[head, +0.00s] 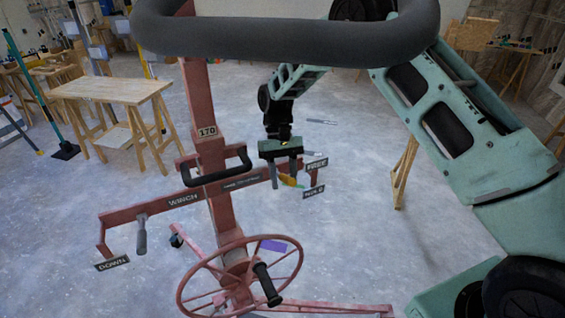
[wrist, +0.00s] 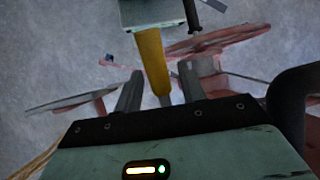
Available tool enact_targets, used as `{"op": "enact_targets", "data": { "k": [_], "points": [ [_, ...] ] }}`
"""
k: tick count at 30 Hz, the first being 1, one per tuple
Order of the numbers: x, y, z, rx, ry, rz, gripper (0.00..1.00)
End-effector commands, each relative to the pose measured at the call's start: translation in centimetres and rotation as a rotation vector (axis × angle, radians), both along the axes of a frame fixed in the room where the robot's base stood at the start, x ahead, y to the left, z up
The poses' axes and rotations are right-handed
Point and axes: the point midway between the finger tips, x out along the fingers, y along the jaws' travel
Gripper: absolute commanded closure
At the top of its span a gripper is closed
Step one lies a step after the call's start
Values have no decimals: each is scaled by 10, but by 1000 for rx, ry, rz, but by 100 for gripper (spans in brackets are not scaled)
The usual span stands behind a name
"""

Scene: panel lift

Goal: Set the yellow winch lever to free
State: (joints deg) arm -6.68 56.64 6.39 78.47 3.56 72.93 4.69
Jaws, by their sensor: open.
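The yellow winch lever (head: 290,181) shows in the head view at the right end of the red winch bar, partly hidden by my gripper. In the wrist view the yellow lever (wrist: 152,62) runs between my two fingers, with a grey lower end. My gripper (head: 284,184) is open, its fingers pointing down around the lever; in the wrist view the gripper (wrist: 159,80) has a finger on either side of it. I cannot tell whether either finger touches it. The FREE plate (head: 316,164) sits above the lower plate (head: 314,192), just right of the lever. The lever's exact setting is unclear.
The red lift column (head: 215,150) stands left of my gripper, with a black handle (head: 222,170) and a spoked handwheel (head: 240,280) below. A grey handle (head: 141,235) and a DOWN plate (head: 112,264) are at the left. A wooden table (head: 112,91) stands behind.

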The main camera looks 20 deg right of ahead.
Motion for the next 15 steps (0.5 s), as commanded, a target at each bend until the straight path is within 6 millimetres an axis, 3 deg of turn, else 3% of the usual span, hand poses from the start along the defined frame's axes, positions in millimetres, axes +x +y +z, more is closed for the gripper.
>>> {"op": "enact_targets", "data": {
  "k": [5, 15],
  "points": [
    [12, -1, 16, 1, -6, -1, 60],
    [50, -5, 83, 1, -7, -2, 60]
  ]
}}
